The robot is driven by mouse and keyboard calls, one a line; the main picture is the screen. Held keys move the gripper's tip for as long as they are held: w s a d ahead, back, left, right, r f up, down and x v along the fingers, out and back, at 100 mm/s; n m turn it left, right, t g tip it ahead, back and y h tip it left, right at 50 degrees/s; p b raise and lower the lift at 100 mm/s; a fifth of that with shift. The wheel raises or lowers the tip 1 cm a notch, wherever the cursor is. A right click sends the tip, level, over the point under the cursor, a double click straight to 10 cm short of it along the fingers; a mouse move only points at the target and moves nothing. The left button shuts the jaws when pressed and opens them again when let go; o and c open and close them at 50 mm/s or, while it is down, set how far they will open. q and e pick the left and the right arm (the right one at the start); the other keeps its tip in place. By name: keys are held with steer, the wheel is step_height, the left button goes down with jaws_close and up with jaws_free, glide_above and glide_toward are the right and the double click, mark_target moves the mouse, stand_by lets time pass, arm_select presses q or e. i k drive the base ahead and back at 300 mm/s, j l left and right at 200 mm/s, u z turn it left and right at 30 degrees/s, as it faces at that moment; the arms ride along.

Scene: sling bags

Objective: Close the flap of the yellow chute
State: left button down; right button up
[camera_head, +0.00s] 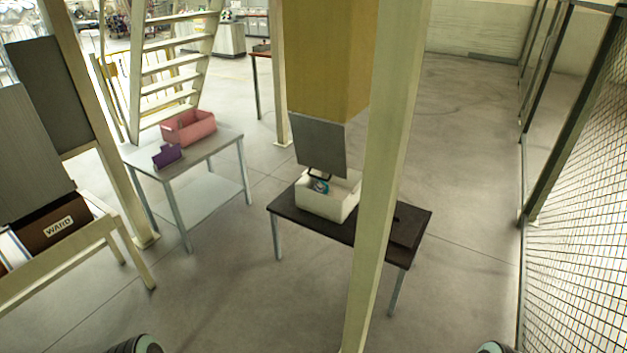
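The yellow chute (328,50) comes down from the top of the view, right of centre. A grey flat flap (318,142) hangs down from its lower front edge, with a black handle (320,174) at the flap's lower end. The flap hangs just above and behind part of a white bin (328,205) holding a small blue item (321,186). A cream post partly hides the chute's right side. Neither of my grippers shows; only small dark rounded parts, seemingly of my arms, show at the bottom edge, far from the flap.
The white bin stands on a dark table (286,208). The cream post (388,180) stands in front of it. At left are a grey table (215,152) with a pink bin (188,127) and purple item (168,156), and a brown WARD box (50,222). Mesh fence (585,190) right; floor between is clear.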

mark_target(320, 145)
steer(key=i+j, duration=0.3)
steer(key=j, duration=0.2)
steer(key=i+j, duration=0.3)
steer(key=j, duration=0.15)
steer(key=i+j, duration=0.3)
steer(key=j, duration=0.2)
steer(key=i+j, duration=0.3)
steer(key=j, duration=0.2)
steer(key=i+l, duration=0.15)
steer(key=i, duration=1.15)
